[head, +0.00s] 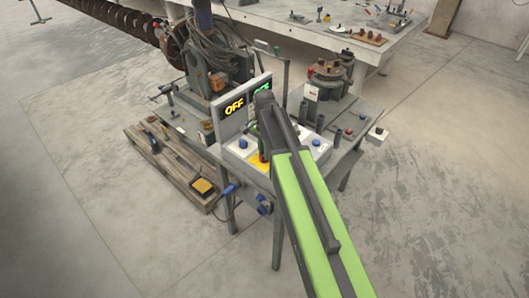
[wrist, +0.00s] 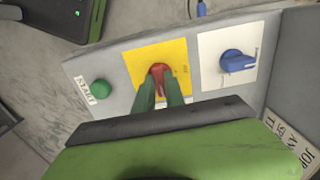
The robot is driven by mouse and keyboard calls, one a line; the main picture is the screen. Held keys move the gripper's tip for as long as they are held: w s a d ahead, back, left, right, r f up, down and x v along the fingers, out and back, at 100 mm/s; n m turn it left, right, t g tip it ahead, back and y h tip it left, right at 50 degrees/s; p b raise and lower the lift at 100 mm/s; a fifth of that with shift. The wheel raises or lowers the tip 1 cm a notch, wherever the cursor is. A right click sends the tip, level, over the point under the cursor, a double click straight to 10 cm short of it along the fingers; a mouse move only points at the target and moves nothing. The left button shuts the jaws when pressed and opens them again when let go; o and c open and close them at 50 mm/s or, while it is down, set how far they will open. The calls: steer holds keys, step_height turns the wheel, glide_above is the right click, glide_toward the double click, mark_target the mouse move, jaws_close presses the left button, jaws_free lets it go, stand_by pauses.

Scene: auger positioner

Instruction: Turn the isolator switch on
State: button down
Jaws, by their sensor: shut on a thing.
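In the wrist view the isolator switch is a red rotary knob (wrist: 158,70) on a yellow plate (wrist: 138,60). My gripper (wrist: 160,84) has its two green fingers on either side of the red handle and is shut on it. The fingers hide part of the knob, so I cannot tell its exact angle. In the head view my arm reaches to the control box (head: 312,143), and my gripper covers most of the knob. The yellow plate also shows there (head: 258,160). A display (head: 235,106) behind it reads OFF in yellow; green lettering beside it is partly hidden by my arm.
A green button (wrist: 101,90) is left of the yellow plate and a blue knob (wrist: 236,61) is right of it. Machinery (head: 325,85) stands behind on the bench. A wooden pallet (head: 170,165) lies at left on the floor. The floor at right is clear.

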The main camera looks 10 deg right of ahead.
stand_by(0.5)
steer(key=c, duration=1.4)
jaws_free()
step_height(320, 180, up, 18)
steer(key=p, duration=1.7)
steer(key=shift+f, duration=0.25)
